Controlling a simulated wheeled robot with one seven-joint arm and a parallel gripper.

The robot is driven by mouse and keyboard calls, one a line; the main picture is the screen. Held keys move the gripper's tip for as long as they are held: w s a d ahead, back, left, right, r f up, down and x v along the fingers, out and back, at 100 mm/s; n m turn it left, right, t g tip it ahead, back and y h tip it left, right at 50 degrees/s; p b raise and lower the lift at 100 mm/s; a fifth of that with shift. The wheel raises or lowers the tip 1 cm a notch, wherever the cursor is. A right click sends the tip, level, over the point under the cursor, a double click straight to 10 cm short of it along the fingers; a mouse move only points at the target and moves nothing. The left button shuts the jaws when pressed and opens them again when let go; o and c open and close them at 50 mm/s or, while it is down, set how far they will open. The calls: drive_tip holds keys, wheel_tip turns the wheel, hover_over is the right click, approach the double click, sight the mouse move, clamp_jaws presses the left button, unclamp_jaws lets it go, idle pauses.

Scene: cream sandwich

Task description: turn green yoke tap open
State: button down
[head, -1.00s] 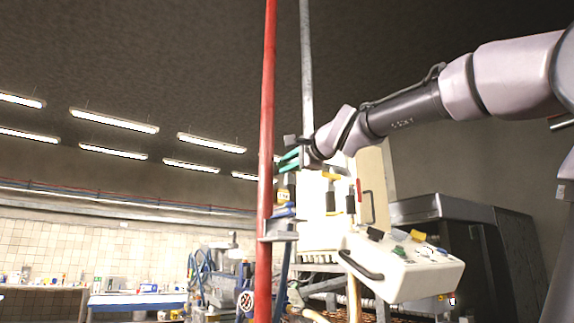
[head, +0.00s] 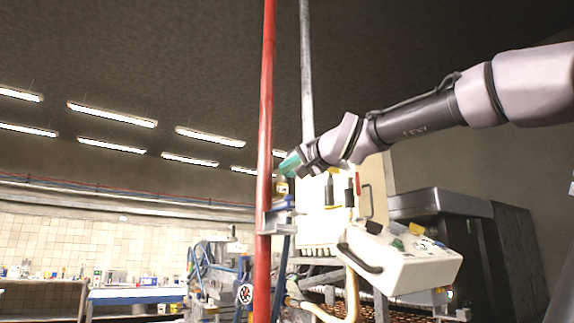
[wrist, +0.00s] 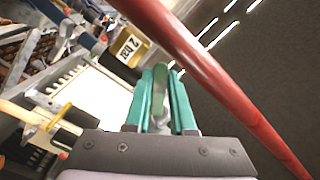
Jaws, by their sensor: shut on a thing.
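The green yoke tap (wrist: 161,86) shows in the wrist view as a dull green lever between my teal fingers. My gripper (wrist: 161,72) is shut on it, with one finger on each side. In the head view my gripper (head: 283,166) is just right of the red pipe, above the blue and grey fittings (head: 281,212). The tap itself is hidden there behind the fingers and the pipe.
A red pipe (head: 266,100) runs close past my fingertips and crosses the wrist view (wrist: 205,70). A labelled yellow part (wrist: 128,46) is near the fingers. A white control box (head: 400,258) and dark machine (head: 470,235) stand at right.

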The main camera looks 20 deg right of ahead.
drive_tip(key=shift+w+d+f+n, duration=0.2)
drive_tip(key=shift+d+f+n, duration=0.3)
drive_tip(key=shift+n, duration=1.3)
drive_tip(key=shift+w+d+f+n, duration=0.2)
drive_tip(key=shift+d+n, duration=0.55)
drive_tip(key=shift+n, duration=1.05)
drive_tip(key=shift+w+d+f+n, duration=0.2)
drive_tip(key=shift+d+f+n, duration=0.3)
drive_tip(key=shift+n, duration=1.3)
drive_tip(key=shift+d+r, duration=0.15)
drive_tip(key=c, duration=0.8)
unclamp_jaws()
drive_tip(key=shift+o, duration=0.2)
approach(293, 181)
drive_tip(key=v, duration=0.5)
